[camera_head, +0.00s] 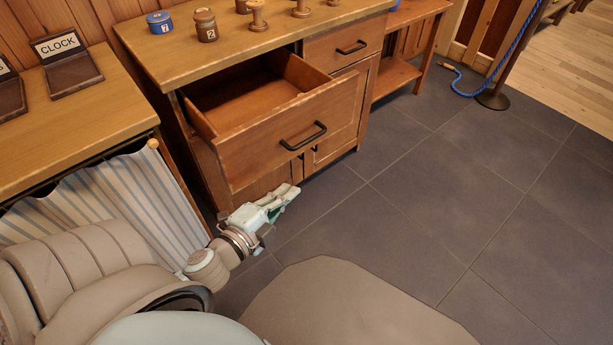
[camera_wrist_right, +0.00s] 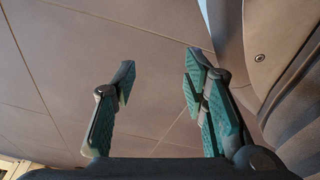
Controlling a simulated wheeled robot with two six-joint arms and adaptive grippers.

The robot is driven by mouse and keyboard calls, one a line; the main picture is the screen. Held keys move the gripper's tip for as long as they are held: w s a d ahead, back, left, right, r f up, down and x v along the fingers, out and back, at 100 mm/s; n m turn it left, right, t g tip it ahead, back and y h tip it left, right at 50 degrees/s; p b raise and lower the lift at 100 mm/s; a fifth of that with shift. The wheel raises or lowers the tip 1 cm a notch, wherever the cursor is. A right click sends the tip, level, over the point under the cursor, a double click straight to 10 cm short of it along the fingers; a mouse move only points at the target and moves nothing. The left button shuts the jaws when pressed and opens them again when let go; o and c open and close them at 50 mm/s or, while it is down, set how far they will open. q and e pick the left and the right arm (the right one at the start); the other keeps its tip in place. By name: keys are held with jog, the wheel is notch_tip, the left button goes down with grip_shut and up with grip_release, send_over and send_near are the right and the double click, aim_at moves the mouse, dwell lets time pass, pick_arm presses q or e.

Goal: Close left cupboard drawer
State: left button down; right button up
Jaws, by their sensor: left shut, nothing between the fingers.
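The left cupboard drawer (camera_head: 262,143) is pulled well out of the wooden cupboard (camera_head: 187,50) and its inside looks empty. Its dark bar handle (camera_head: 303,136) is on the front panel. My left gripper (camera_head: 284,200) is in the head view, below and in front of the drawer front, near the lower cupboard door. It is shut and empty, apart from the handle. My right gripper (camera_wrist_right: 160,95) shows only in its wrist view, with its green-padded fingers spread wide and nothing between them, above floor tiles.
The right drawer (camera_head: 352,48) is shut. Spools and a blue tin (camera_head: 159,22) stand on the cupboard top. A side table with a CLOCK sign (camera_head: 62,47) and striped curtain (camera_head: 115,200) is at left. Dark tiled floor (camera_head: 430,190) is clear; a rope post (camera_head: 493,98) stands at upper right.

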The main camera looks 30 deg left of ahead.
pick_arm(q)
jog(key=w+d+r+m+t+h+p, duration=0.1)
jog(key=w+d+r+p, duration=0.1)
jog(key=w+r+p, duration=0.25)
pick_arm(e)
jog(key=s+d+r+g, duration=0.1)
jog(key=s+d+r, duration=0.1)
jog(key=s, duration=0.4)
pick_arm(q)
jog(key=w+a+f+b, duration=0.2)
jog(key=w+a, duration=0.1)
jog(key=w, duration=0.3)
jog(key=shift+w+a, duration=0.15)
jog(key=shift+a, duration=0.05)
pick_arm(e)
jog(key=shift+t, duration=0.3)
jog(key=w+f, duration=0.1)
jog(key=w, duration=0.1)
jog(key=w+a+f, duration=0.1)
jog(key=w, duration=0.1)
jog(key=shift+f, duration=0.2)
pick_arm(q)
jog(key=shift+f+b, duration=0.1)
jog(key=shift+b, duration=0.25)
